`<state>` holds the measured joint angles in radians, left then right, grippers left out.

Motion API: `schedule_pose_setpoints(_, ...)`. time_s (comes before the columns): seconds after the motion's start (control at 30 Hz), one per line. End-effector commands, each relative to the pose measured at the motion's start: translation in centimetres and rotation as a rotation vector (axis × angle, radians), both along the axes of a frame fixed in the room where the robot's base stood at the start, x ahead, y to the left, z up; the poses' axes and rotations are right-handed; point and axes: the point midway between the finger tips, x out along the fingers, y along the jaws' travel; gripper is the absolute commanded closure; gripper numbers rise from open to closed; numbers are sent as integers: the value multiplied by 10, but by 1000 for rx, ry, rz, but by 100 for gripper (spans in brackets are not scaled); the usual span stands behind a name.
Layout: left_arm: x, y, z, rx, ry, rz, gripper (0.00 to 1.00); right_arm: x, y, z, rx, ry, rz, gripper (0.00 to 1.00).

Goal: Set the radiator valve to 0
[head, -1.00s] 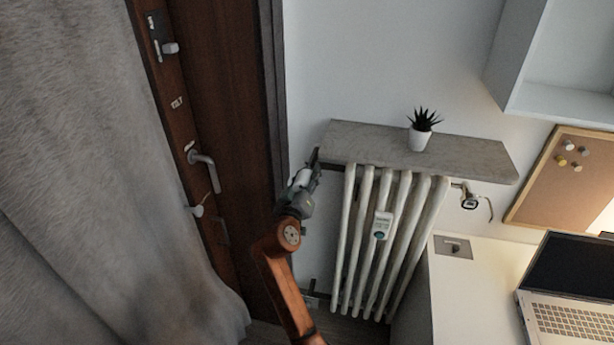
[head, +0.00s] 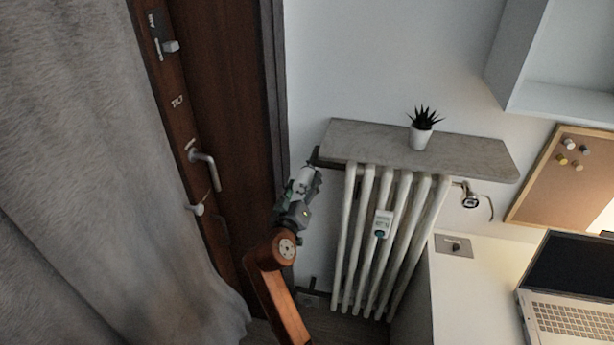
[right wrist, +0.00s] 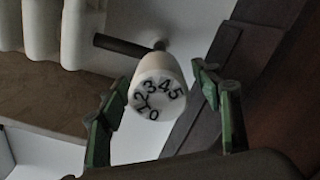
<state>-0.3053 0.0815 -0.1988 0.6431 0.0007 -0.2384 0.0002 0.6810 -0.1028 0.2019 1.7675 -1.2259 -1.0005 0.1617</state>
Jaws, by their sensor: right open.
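The radiator valve is a white round knob (right wrist: 158,88) with the dark digits 0 to 5 on its end face, seen in the right wrist view. It sits on a dark pipe stub; I cannot make out a pointer mark. In the head view the valve (head: 307,176) shows partly, left of the radiator (head: 385,245), beyond my gripper. My right gripper (right wrist: 163,84) is open, one green finger on each side of the knob, with a visible gap on both sides. In the head view this gripper (head: 298,193) points up at the knob. My left gripper is not in view.
A stone shelf (head: 460,155) with a small potted plant (head: 421,130) tops the radiator. A dark door (head: 235,130) and a grey curtain (head: 90,170) stand close on the left. A desk (head: 470,300) with a laptop (head: 570,310) is at the right.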

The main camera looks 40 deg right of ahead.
Motion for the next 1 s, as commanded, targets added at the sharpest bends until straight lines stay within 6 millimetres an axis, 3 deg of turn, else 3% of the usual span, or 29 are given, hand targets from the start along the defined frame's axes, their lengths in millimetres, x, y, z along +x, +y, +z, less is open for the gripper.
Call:
schedule_pose_setpoints(0.2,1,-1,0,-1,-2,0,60,-30,35,-1,3,1,1,41)
schedule_pose_setpoints(0.4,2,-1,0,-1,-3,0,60,-45,54,-1,2,2,1,41)
schedule_pose_setpoints(1.0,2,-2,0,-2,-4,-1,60,-50,58,-1,1,1,-1,41)
